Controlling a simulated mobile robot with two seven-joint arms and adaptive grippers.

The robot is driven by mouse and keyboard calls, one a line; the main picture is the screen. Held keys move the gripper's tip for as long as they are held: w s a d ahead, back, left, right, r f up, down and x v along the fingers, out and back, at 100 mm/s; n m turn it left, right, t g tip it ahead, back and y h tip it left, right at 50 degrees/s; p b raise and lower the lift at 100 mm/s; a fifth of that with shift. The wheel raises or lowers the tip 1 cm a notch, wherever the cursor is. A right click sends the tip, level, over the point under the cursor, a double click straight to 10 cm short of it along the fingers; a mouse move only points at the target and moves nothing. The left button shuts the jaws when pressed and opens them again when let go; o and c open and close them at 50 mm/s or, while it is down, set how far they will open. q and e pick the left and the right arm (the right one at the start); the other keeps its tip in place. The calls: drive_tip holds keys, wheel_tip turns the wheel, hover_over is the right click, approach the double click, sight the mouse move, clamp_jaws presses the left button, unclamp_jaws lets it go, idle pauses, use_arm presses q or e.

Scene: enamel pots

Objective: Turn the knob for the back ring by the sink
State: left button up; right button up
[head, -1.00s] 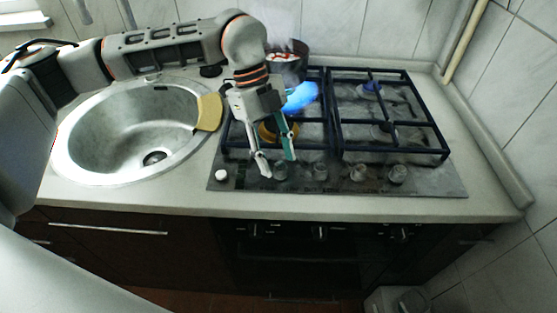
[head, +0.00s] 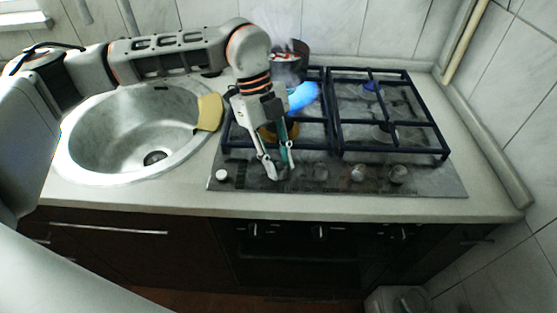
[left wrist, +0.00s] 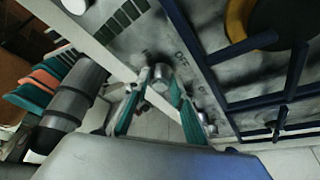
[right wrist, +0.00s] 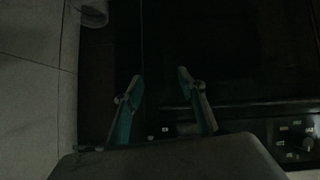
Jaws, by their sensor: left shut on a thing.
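A row of metal knobs runs along the hob's front strip. My left gripper (head: 281,174) is shut on the leftmost metal knob (left wrist: 160,73), with a finger on each side of it; this shows in the left wrist view. The knob's pointer is not clear. The back ring by the sink burns with a large blue flame (head: 302,97), partly in front of a dark pot (head: 299,50) with steam above it. The sink (head: 128,135) is left of the hob. My right gripper (right wrist: 160,85) is open and empty before the dark oven front, out of the head view.
Other knobs (head: 358,173) stand to the right, and a white button (head: 221,175) to the left. Dark grates (head: 333,125) rise behind the strip. A yellow sponge-like thing (head: 209,112) lies at the sink's edge. The counter's front edge is clear.

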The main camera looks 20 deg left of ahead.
use_arm(q)
drive_tip(key=shift+w+r+m+g+y+p, duration=0.1)
drive_tip(key=shift+m+g+y+p, duration=0.1)
drive_tip(key=shift+m+p, duration=0.3)
drive_tip(key=shift+r+m+g+y+p, duration=0.1)
drive_tip(key=shift+m+y+p, duration=0.15)
drive_tip(key=shift+m, duration=0.45)
drive_tip(key=m+p, duration=0.1)
drive_tip(key=m, duration=0.1)
drive_tip(key=shift+d+m+g+y, duration=0.15)
drive_tip(key=shift+m+g+y, duration=0.15)
drive_tip(key=shift+y, duration=0.05)
drive_tip(key=m+p, duration=0.1)
drive_tip(key=m, duration=0.1)
drive_tip(key=shift+m+g+y+p, duration=0.3)
drive_tip(key=shift+m+y, duration=0.1)
drive_tip(key=m, duration=0.1)
drive_tip(key=m+y+p, duration=0.1)
drive_tip(key=m, duration=0.1)
drive_tip(key=shift+w+d+m, duration=0.1)
drive_tip(key=shift+d+m, duration=0.05)
drive_tip(key=shift+m, duration=0.15)
drive_tip(key=m+y+p, duration=0.1)
drive_tip(key=m, duration=0.2)
drive_tip(key=shift+y+p, duration=0.4)
drive_tip(key=shift+d+f+m+y+p, duration=0.1)
drive_tip(key=shift+m+y+p, duration=0.3)
drive_tip(key=shift+m, duration=1.1)
drive_tip(key=o, duration=1.1)
